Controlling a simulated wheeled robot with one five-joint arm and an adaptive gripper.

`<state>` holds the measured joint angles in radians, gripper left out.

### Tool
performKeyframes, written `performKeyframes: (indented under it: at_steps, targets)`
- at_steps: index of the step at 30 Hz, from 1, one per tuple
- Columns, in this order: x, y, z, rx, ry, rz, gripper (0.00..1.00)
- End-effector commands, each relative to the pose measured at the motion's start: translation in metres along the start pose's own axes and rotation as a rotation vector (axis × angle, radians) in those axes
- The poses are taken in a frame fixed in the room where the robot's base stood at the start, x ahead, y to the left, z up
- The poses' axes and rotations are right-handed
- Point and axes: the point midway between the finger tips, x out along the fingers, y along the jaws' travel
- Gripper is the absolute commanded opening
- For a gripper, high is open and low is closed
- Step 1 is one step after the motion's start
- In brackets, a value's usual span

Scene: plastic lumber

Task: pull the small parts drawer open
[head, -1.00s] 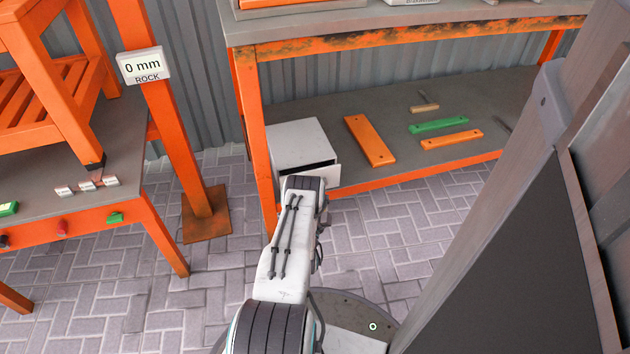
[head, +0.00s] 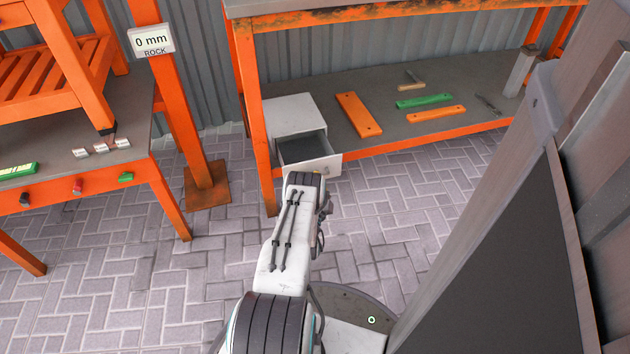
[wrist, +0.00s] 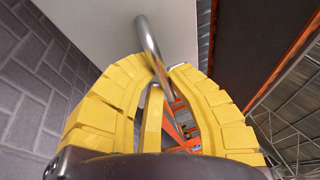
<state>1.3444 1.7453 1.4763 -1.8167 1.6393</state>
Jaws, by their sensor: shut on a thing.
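The small parts drawer (head: 309,152) is a grey-white box drawer standing out from its white cabinet (head: 292,112) on the lower shelf. Its dark inside shows in the head view and looks empty. In the wrist view the drawer's pale front (wrist: 115,22) fills the top, with a metal bar handle (wrist: 150,45) on it. My gripper (wrist: 158,75), with yellow ribbed fingers, is shut on the handle. In the head view my arm hides the gripper and most of the handle.
The lower shelf (head: 375,152) of the orange bench holds an orange bar (head: 357,114), a green bar (head: 424,101) and another orange bar (head: 436,115) right of the cabinet. An orange post (head: 178,110) and table stand left. Paved floor (head: 390,220) in front is clear.

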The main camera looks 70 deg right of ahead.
Motion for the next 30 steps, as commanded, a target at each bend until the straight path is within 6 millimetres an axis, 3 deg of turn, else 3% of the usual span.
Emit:
performKeyframes:
  at_steps: [10, 11, 20, 30]
  targets:
    - [-0.0001, 0.0001, 0.0, -0.001, 0.0, 0.0, 0.0]
    - [-0.0002, 0.0001, 0.0001, -0.001, 0.0, 0.0, 0.15]
    - [0.0, -0.0003, 0.0005, 0.0, -0.001, -0.001, 0.42]
    - [0.001, -0.0039, 0.0008, 0.0, -0.001, -0.003, 0.42]
